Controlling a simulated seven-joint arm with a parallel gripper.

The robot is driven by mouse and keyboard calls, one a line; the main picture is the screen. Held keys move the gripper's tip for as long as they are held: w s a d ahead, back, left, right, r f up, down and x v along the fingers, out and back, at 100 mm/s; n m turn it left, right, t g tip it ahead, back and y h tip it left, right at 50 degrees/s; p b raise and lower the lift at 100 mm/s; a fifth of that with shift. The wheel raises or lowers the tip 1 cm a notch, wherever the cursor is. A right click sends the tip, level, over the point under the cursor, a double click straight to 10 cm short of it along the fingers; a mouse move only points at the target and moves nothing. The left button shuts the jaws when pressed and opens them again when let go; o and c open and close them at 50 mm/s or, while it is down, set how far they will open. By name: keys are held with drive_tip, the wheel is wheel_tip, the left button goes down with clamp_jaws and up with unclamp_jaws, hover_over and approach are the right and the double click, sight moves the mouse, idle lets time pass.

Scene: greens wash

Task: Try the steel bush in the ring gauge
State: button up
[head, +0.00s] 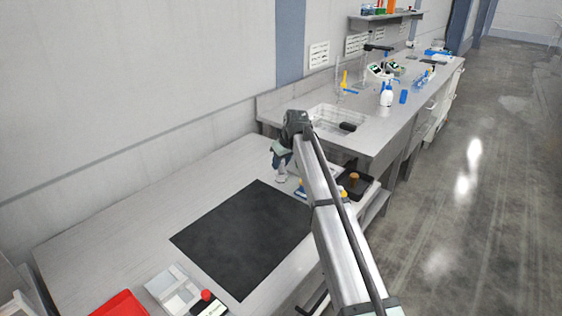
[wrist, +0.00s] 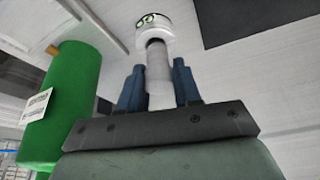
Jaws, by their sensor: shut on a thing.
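My gripper (head: 282,163) is low over the steel bench, beyond the far corner of the black mat. In the wrist view its two blue fingers (wrist: 157,85) are shut on a pale grey cylindrical piece (wrist: 160,72). A wider white head with green-ringed dark circles (wrist: 155,36) shows at the piece's far end. I cannot tell whether this piece is the steel bush, or whether the head is part of it. In the head view a pale thing (head: 281,175) shows just below the gripper. I cannot make out the ring gauge for certain.
A labelled green cylinder (wrist: 65,105) stands close left in the wrist view. The black mat (head: 243,236) is bare. A dark tray (head: 368,185) lies right of my arm. A white tray (head: 172,288), red tray (head: 122,304) and red-knobbed device (head: 207,304) are in front.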

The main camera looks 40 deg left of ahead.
drive_tip(key=shift+s+f, duration=0.1)
drive_tip(key=shift+f, duration=0.4)
idle(0.8)
drive_tip(key=shift+r, duration=0.2)
drive_tip(key=shift+r, duration=0.35)
drive_tip(key=shift+r, duration=0.2)
idle(0.4)
drive_tip(key=shift+w, duration=0.2)
drive_tip(key=shift+f, duration=0.7)
idle(2.3)
drive_tip(key=shift+w+r, duration=0.1)
drive_tip(key=shift+r, duration=0.15)
drive_tip(key=shift+r, duration=0.55)
idle(0.4)
drive_tip(key=shift+r, duration=2.9)
